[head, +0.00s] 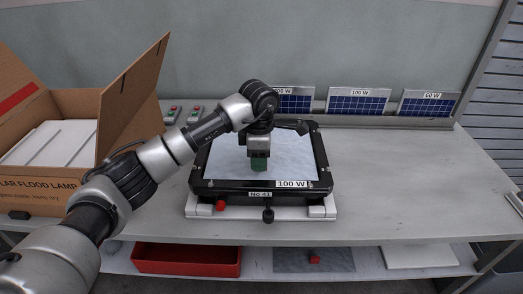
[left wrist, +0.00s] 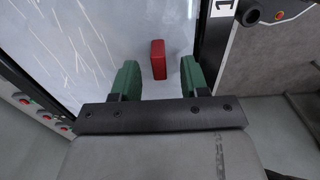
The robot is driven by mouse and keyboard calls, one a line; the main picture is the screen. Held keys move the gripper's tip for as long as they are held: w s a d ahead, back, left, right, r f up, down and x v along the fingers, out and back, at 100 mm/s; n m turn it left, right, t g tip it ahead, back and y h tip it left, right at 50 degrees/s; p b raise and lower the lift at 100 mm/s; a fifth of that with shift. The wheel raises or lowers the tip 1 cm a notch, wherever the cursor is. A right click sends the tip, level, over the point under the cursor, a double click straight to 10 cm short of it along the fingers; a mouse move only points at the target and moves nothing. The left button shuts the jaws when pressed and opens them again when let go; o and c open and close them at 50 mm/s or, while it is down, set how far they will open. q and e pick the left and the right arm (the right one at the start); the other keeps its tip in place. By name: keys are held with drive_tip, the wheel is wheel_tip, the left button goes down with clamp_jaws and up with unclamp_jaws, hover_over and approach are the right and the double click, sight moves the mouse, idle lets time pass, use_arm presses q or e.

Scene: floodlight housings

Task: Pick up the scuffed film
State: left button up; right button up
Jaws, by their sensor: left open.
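The scuffed film (head: 225,160) appears as a pale, streaky sheet over the face of the black floodlight housing (head: 205,186), which is marked "100 W". In the left wrist view the film (left wrist: 90,45) shows white scratches and a few orange marks. A red tab (left wrist: 158,60) stands on the film there. My left gripper (head: 259,166) is over the middle of the housing, pointing down. In the left wrist view its green fingers (left wrist: 160,75) are open, one on each side of the red tab, with gaps. In the head view the gripper hides the tab. My right gripper is not in view.
The housing rests on a white fixture (head: 320,212) with a red knob (head: 220,206) and a black knob (head: 268,215). An open cardboard box (head: 60,196) stands at left. Small solar panels (head: 358,103) line the back. The bench (head: 410,190) is clear at right.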

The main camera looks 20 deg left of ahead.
use_arm(q)
drive_tip(key=shift+f, duration=0.7)
clamp_jaws()
drive_tip(key=shift+r, duration=0.15)
